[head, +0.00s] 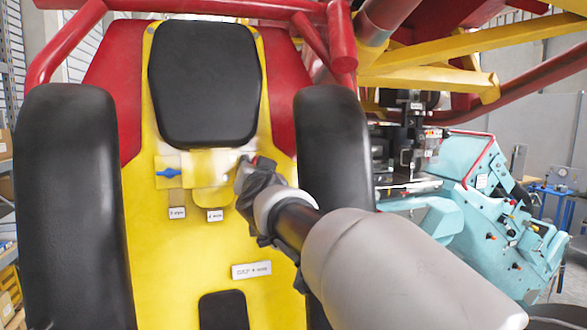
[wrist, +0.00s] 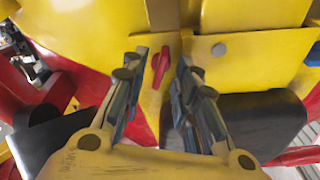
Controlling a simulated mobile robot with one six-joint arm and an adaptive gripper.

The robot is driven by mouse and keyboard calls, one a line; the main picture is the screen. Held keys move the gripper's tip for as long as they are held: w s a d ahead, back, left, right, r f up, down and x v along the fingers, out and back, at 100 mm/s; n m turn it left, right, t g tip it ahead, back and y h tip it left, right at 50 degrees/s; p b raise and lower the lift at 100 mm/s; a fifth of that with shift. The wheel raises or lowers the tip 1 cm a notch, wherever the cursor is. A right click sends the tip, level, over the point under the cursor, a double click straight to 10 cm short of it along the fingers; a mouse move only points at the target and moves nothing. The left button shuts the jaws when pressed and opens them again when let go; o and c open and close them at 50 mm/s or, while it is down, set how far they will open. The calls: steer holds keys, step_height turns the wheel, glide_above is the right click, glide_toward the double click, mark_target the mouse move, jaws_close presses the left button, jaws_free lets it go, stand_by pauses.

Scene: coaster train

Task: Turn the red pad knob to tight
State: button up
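The red pad knob (wrist: 160,67) is a narrow red handle on a yellow plate, slightly tilted from upright in the wrist view. It lies between the fingertips of my gripper (wrist: 161,62), with a visible gap on each side. The fingers are open and hold nothing; I cannot tell how deep they reach around the knob. In the head view my gripper (head: 250,168) is at the right side of the yellow panel (head: 215,247), below the black headrest pad (head: 204,84). It hides most of the knob there.
A blue knob (head: 168,173) sits left of my gripper, also at the wrist view's right edge (wrist: 313,55). Small white labels (head: 215,215) are below. Black side pads (head: 70,205) flank the panel. Red bars (head: 341,38) pass above. A teal machine (head: 500,218) stands right.

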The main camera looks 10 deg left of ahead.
steer(key=shift+c, duration=0.5)
jaws_close()
